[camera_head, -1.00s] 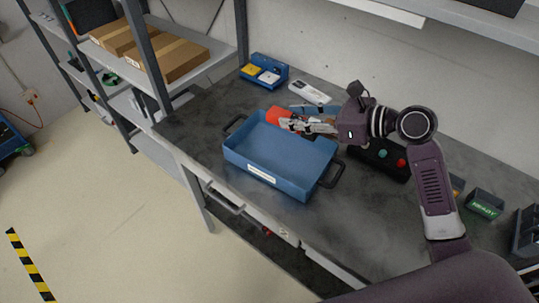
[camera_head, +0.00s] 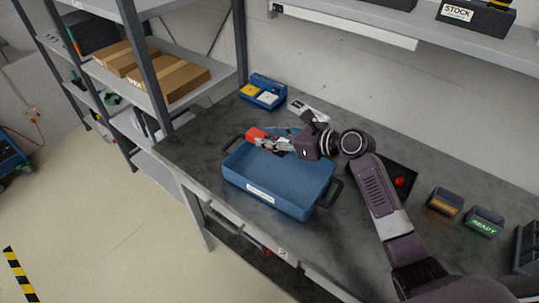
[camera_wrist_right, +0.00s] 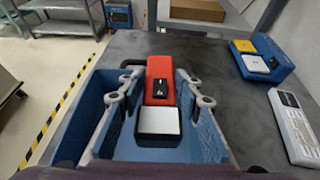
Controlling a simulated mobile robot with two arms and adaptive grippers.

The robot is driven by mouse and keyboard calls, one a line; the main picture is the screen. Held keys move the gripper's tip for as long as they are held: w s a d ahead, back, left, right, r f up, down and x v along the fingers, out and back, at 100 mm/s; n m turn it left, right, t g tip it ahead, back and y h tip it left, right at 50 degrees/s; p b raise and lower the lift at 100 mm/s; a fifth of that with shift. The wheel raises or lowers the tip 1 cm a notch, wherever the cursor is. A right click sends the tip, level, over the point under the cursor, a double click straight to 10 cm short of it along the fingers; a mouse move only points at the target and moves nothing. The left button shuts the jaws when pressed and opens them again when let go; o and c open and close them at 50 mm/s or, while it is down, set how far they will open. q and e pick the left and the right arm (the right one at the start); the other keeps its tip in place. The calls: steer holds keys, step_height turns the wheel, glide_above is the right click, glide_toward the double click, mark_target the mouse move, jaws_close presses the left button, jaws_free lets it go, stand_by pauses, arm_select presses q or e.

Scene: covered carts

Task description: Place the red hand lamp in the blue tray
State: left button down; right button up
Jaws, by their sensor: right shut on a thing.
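The red hand lamp (camera_head: 256,135) is in my right gripper (camera_head: 277,144), over the far left edge of the blue tray (camera_head: 262,193) in the head view. In the right wrist view the red lamp (camera_wrist_right: 160,72) lies between the two fingers, with a pale panel facing the camera. The right gripper (camera_wrist_right: 160,101) is shut on it. The blue tray (camera_wrist_right: 72,125) shows below and to the left there. I cannot tell whether the lamp touches the rim. The visible tray floor looks empty. My left gripper is not in view.
A blue holder (camera_head: 264,91) with yellow and white items stands behind the tray. A white device (camera_head: 309,110) lies near the wall. A dark box with a red button (camera_head: 399,181) and small labelled bins (camera_head: 484,221) are at right. A shelf rack (camera_head: 152,57) stands at left.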

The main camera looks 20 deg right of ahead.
mark_target(269, 163)
step_height(269, 163, down, 7)
steer(key=shift+w+f, duration=0.1)
steer(key=shift+f, duration=0.1)
stand_by(0.4)
steer(key=o, duration=1.3)
steer(key=shift+f, duration=0.15)
steer(key=shift+s+d+r, duration=0.1)
steer(key=shift+s+r, duration=0.1)
steer(key=b+v, duration=0.1)
steer(key=v, duration=1)
steer(key=shift+s+d+r, duration=0.1)
steer(key=shift+s+d, duration=0.05)
steer(key=shift+s, duration=0.15)
